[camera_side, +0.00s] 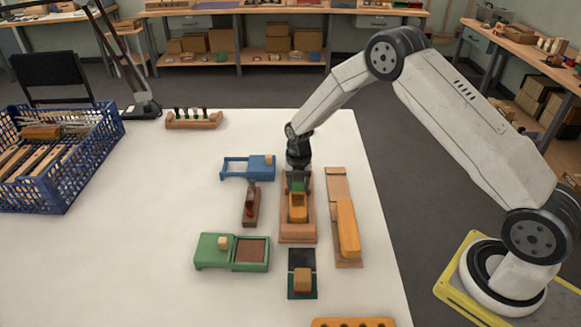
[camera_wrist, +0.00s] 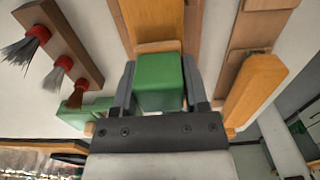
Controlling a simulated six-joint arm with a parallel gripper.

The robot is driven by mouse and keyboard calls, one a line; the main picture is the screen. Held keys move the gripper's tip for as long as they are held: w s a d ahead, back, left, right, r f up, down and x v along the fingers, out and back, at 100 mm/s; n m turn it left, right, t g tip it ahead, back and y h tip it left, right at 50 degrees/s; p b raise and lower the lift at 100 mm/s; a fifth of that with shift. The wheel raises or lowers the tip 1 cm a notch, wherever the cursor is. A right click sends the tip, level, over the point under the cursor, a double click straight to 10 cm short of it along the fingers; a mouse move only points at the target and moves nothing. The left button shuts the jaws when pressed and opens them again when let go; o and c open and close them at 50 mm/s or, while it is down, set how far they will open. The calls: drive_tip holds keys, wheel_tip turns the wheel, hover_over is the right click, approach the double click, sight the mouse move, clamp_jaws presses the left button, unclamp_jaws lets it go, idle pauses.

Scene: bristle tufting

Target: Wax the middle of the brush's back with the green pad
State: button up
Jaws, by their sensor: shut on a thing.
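My gripper (camera_side: 298,178) is shut on the green pad (camera_side: 298,186). In the wrist view the green pad (camera_wrist: 160,82) sits between the two fingers of my gripper (camera_wrist: 160,85). The brush (camera_side: 298,208) shows an orange-brown wooden back and lies in a long wooden holder (camera_side: 297,238). The pad is over its far end in the side view. In the wrist view the brush's back (camera_wrist: 150,20) runs up from just beyond the pad. I cannot tell whether pad and back touch. The pad's underside is hidden.
A wooden stand with an orange block (camera_side: 347,228) is close on the right, a small brush rack (camera_side: 250,206) on the left. A blue box (camera_side: 248,167), a green box (camera_side: 232,252) and a dark pad with a wooden block (camera_side: 302,281) are nearby.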

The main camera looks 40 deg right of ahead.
drive_tip(key=shift+w+d, duration=1.4)
wheel_tip(320, 180, up, 8)
drive_tip(key=shift+a, duration=0.1)
